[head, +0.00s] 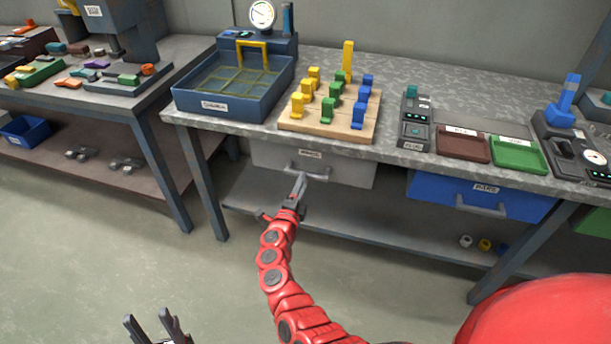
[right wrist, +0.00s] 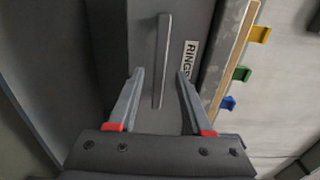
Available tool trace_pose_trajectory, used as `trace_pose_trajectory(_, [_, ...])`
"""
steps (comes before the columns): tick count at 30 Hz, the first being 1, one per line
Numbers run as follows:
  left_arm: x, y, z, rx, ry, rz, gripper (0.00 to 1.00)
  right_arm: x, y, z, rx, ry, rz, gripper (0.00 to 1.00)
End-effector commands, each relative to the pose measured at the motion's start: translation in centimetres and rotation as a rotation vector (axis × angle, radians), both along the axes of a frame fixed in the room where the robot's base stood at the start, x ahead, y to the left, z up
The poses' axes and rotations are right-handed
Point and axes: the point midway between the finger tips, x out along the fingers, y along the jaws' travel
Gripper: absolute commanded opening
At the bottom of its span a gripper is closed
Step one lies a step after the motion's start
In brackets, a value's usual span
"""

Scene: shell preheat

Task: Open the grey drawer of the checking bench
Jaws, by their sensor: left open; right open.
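The grey drawer (head: 345,172) hangs under the middle bench top (head: 395,145) and looks closed. Its bar handle (head: 318,177) is on the front, below a small label. In the right wrist view the handle (right wrist: 162,60) runs upright in the picture, beside a label (right wrist: 190,60) reading "RINGS". My right gripper (head: 299,187) is at the drawer front, close to the handle. In the right wrist view my right gripper (right wrist: 157,78) is open, with the handle's lower part showing between its fingers; contact cannot be told. My left gripper (head: 152,323) is open and empty at the bottom, away from the bench.
A blue drawer (head: 510,205) hangs to the right under the same bench. A lower shelf (head: 340,212) runs beneath. On top are a blue tray (head: 235,112), a wooden board (head: 345,130) with coloured pegs, and red and green trays. The floor in front is clear.

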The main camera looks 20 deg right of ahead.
Motion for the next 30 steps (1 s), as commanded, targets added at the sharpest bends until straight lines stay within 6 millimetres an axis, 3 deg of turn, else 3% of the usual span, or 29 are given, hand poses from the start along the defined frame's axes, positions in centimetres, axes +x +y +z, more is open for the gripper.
trace_pose_trajectory(7, [0.0,0.0,-0.6,0.000,0.000,0.000,0.50,3.0,-1.9,-0.1,-0.002,0.002,0.002,0.50])
trace_pose_trajectory(20, [0.0,0.0,-0.7,0.000,0.000,0.000,0.50,3.8,-2.6,-0.1,0.000,0.001,-0.001,0.50])
trace_pose_trajectory(21, [0.0,0.0,-0.7,0.000,0.000,0.000,0.50,3.8,-2.6,-0.1,0.000,0.001,-0.001,0.48])
trace_pose_trajectory(29, [0.0,0.0,-0.7,0.000,0.000,0.000,0.50,3.8,-2.6,-0.1,0.000,0.001,-0.001,0.01])
trace_pose_trajectory(30, [0.0,0.0,-0.7,0.000,0.000,0.000,0.50,3.8,-2.6,-0.1,0.000,0.001,-0.001,0.00])
